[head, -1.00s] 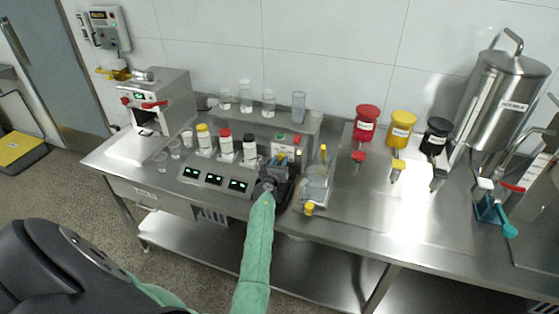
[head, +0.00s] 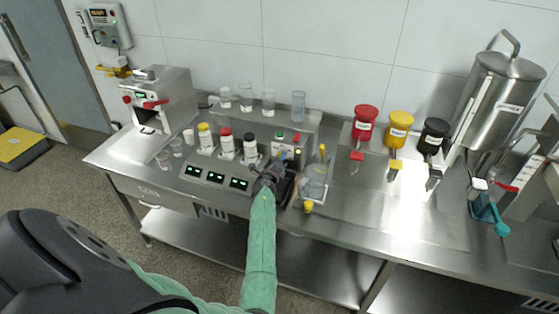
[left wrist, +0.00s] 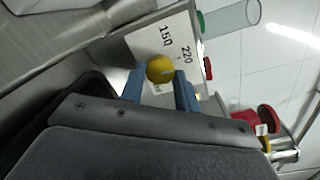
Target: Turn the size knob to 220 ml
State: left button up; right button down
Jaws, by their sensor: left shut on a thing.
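The size knob (left wrist: 160,69) is a round yellow knob on a white plate (left wrist: 166,43) marked 150 and 220 in the left wrist view. My left gripper (left wrist: 160,88) has its blue fingers on either side of the knob and is shut on it. In the head view my left gripper (head: 268,178) is at the small machine (head: 290,148) in the middle of the bench, and its dark body hides the knob there. Which mark the knob points to cannot be told. My right gripper is not in view.
Several bottles, including one with a yellow cap (head: 205,138), stand left of the machine behind a panel with green displays (head: 215,177). A clear container (head: 315,180) stands close on the right. Red, yellow and black hoppers (head: 399,127) stand farther right.

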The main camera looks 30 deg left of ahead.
pick_arm(q)
jog(key=shift+n, duration=0.6)
jog(key=o, duration=1)
